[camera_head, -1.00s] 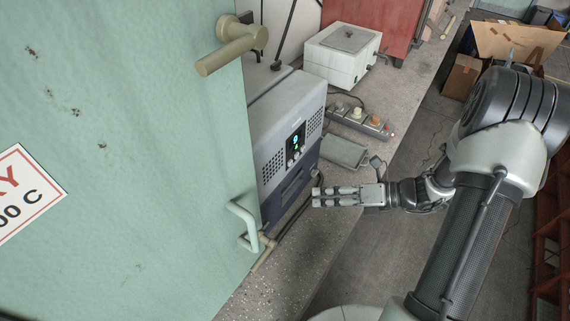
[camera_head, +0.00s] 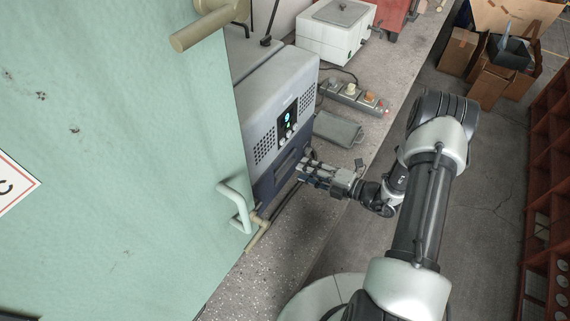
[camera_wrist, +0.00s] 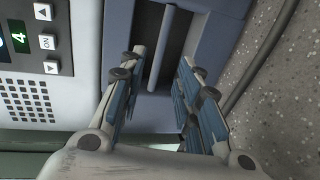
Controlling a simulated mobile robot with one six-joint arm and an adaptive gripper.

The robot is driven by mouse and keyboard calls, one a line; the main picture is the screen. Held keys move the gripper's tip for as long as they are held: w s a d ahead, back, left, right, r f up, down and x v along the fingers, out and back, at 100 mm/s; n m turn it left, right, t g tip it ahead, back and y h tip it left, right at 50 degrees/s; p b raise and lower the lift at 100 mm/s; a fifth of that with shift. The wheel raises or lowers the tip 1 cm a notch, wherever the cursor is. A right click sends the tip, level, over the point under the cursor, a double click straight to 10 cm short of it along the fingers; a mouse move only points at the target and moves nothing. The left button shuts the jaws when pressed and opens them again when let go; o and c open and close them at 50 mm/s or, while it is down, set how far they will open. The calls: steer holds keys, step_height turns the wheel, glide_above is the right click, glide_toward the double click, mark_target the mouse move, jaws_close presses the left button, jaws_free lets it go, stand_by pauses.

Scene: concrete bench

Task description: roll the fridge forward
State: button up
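The fridge (camera_head: 276,97) is a grey and dark blue box on the bench, with a small lit panel and perforated vents on its front. In the wrist view, its panel (camera_wrist: 36,38) is at the left. My gripper (camera_head: 305,169) is at this lower front, pointing at the recess. In the wrist view, my gripper (camera_wrist: 158,75) is open, with one finger on each side of the bar's line. No grip on the bar shows. The fridge's underside is hidden.
A green door or cabinet side (camera_head: 120,130) with a pipe handle stands close at left. A power strip (camera_head: 355,97), a grey flat box (camera_head: 338,128) and a white unit (camera_head: 336,32) are on the bench (camera_head: 270,270) to the right and behind. Bench in front is mostly clear.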

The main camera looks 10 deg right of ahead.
mark_target(285, 161)
steer(key=b+x, duration=0.1)
steer(key=x, duration=0.7)
steer(key=shift+w+a+f+b, duration=0.1)
steer(key=shift+w+a+b, duration=0.15)
steer(key=shift+b, duration=0.15)
steer(key=shift+c, duration=0.5)
jaws_close()
